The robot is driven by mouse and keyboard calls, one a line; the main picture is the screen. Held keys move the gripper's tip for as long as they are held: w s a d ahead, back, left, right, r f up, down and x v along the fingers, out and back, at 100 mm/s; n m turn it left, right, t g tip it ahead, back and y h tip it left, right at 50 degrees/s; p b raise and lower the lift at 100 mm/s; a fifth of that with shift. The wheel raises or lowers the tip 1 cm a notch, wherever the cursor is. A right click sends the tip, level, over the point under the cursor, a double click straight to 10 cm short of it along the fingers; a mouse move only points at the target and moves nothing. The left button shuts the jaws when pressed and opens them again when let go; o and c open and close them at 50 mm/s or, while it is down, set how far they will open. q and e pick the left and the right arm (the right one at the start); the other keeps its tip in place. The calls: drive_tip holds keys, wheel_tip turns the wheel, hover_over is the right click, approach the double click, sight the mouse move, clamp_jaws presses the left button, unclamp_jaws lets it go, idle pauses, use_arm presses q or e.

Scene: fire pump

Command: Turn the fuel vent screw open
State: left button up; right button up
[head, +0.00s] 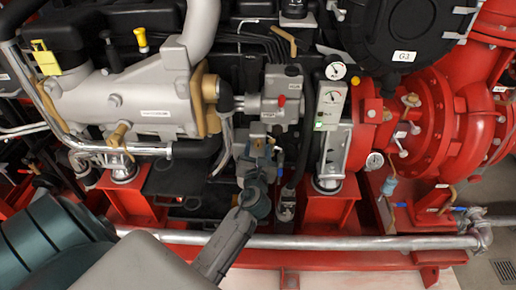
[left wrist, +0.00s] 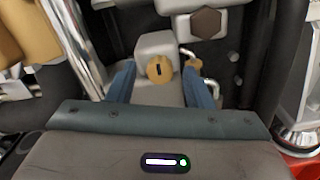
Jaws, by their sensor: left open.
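A round brass screw with a dark slot (left wrist: 160,68), which looks like the fuel vent screw, sits on a light grey block (left wrist: 155,43) in the left wrist view. My left gripper (left wrist: 160,82) is open, with one blue finger on each side of the screw and a visible gap to it on both sides. I cannot tell how deep the tips reach. In the head view my left gripper (head: 262,152) is at the grey fuel parts in the middle of the engine and hides the screw. My right gripper is not in view.
A brown hex plug (left wrist: 206,23) sits above the screw, and a small brass fitting with a bent pipe (left wrist: 194,64) is close to the right finger. In the head view a silver rail (head: 330,242) runs along the front, and a gauge panel (head: 330,105) stands to the right.

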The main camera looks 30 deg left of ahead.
use_arm(q)
drive_tip(key=shift+w+a, duration=0.1)
drive_tip(key=shift+w, duration=0.05)
drive_tip(key=shift+c, duration=0.3)
drive_tip(key=c, duration=0.9)
